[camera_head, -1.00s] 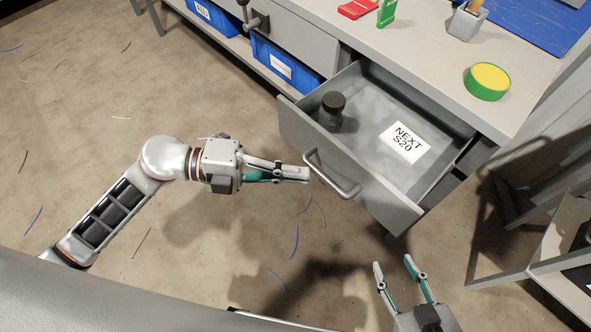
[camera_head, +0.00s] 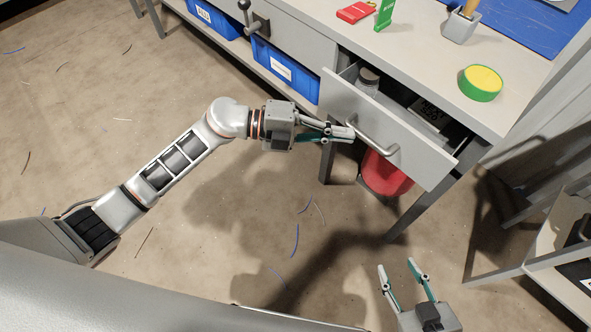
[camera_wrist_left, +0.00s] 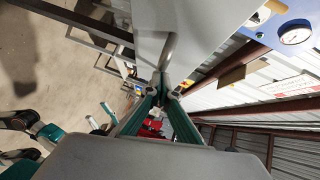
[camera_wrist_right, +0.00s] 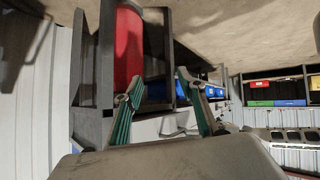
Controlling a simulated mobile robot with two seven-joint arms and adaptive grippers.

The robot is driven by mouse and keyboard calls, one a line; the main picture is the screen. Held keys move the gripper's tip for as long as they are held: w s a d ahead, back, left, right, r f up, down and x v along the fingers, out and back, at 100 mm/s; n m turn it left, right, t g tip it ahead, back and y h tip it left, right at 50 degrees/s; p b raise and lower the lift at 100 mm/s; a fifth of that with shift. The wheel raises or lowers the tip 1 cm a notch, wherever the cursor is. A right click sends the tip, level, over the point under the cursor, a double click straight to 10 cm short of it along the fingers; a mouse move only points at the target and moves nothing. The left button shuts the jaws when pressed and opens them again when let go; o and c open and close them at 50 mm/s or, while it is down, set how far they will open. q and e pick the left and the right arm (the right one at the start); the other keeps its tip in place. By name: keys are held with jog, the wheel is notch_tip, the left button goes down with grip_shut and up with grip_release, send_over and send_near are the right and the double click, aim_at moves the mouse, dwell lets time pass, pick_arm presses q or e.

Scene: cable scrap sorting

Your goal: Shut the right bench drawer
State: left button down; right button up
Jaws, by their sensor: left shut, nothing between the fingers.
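The right bench drawer (camera_head: 400,130) is partly open, sticking out of the bench by a short stretch. A dark-lidded jar (camera_head: 368,78) and a label (camera_head: 432,113) show inside it, the label partly in the bench's shadow. The drawer's bar handle (camera_head: 372,137) is on its front. My left gripper (camera_head: 352,133) is shut and empty, its fingertips at the drawer front by the left end of the handle; whether they touch is hard to tell. My right gripper (camera_head: 396,266) is open and empty, low in the head view, apart from the drawer.
A red bin (camera_head: 385,175) stands under the drawer. The bench top (camera_head: 420,62) holds a green and yellow round tub (camera_head: 480,83) and a pen holder (camera_head: 461,25). Blue bins (camera_head: 285,72) sit on the shelf to the left. A grey frame stands at the right.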

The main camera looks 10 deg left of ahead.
aim_at(360, 114)
pick_arm(q)
jog(key=w+d, duration=0.1)
jog(key=w, duration=0.1)
jog(key=w+d, duration=0.2)
jog(key=shift+w+d+f+b, duration=0.1)
jog(key=shift+w+f+b, duration=0.05)
jog(key=shift+b, duration=0.15)
jog(key=shift+w+d, duration=0.65)
jog(key=shift+w, duration=0.4)
pick_arm(e)
jog(key=shift+w+a+r+y, duration=0.3)
jog(key=shift+w+a+r, duration=0.25)
jog(key=shift+a+r, duration=0.3)
pick_arm(q)
jog(key=shift+r, duration=0.2)
pick_arm(e)
jog(key=shift+f, duration=0.15)
jog(key=shift+s+f, duration=0.1)
jog(key=shift+s, duration=0.05)
pick_arm(q)
jog(key=shift+a+r, duration=0.1)
pick_arm(e)
jog(key=shift+d, duration=0.15)
